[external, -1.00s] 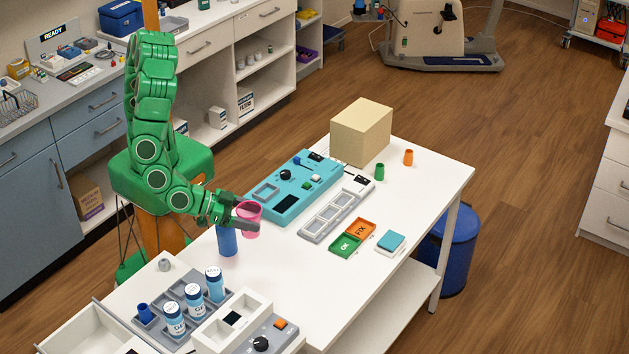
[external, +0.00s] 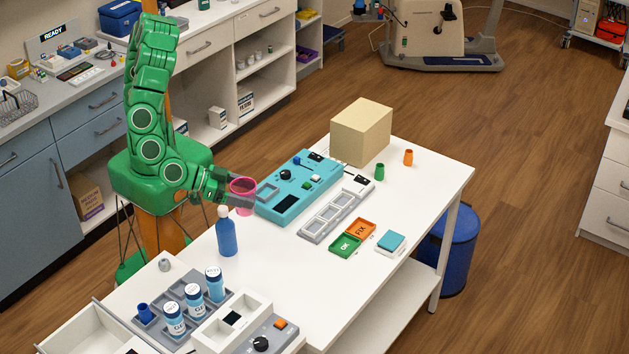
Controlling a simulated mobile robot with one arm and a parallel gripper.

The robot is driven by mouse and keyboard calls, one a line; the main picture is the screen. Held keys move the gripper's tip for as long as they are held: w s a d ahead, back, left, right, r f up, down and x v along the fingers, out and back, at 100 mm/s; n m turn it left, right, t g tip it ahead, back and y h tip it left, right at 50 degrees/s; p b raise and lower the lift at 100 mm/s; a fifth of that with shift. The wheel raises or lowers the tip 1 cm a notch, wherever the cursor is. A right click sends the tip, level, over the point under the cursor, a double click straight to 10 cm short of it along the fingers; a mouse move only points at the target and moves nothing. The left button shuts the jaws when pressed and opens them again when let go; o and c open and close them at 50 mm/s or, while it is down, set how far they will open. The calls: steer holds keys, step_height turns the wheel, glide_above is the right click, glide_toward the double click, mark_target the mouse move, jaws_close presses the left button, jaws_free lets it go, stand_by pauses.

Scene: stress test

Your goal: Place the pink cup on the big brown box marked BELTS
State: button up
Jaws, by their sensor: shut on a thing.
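The pink cup (external: 243,185) is upright in the jaws of my gripper (external: 232,194), which is shut on it. The cup is in front of the left end of the teal panel and behind the blue bottle in the picture. A large tan box (external: 358,135) stands at the far side of the white table, right of my gripper. No marking shows on its visible sides. A smaller brown cardboard box (external: 89,200) sits low in the cabinet at left; its print is too small to read.
On the white table (external: 300,285) stand a blue bottle (external: 226,235), a teal panel (external: 290,205), a grey tray (external: 325,222), green and orange trays (external: 345,246), and small green (external: 379,172) and orange (external: 408,158) cups. The table's right part is mostly clear.

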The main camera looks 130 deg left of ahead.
step_height(320, 180, up, 14)
steer(key=f, duration=0.1)
steer(key=a+n+g+y, duration=0.4)
steer(key=a+n+g, duration=0.1)
steer(key=a, duration=2.6)
steer(key=shift+a+r+n, duration=0.4)
steer(key=shift+r, duration=0.05)
steer(key=s+a+g, duration=0.1)
steer(key=s+a, duration=0.1)
steer(key=a, duration=0.2)
steer(key=s+a+n+g, duration=0.1)
steer(key=s+a, duration=0.1)
steer(key=a, duration=0.3)
steer(key=s+a+n+g+y, duration=0.1)
steer(key=s+a, duration=0.1)
steer(key=a, duration=0.2)
steer(key=shift+a, duration=0.2)
steer(key=s+a+n+g, duration=0.3)
steer(key=s+a, duration=0.5)
steer(key=a, duration=0.3)
glide_above(362, 114)
steer(key=shift+f, duration=9)
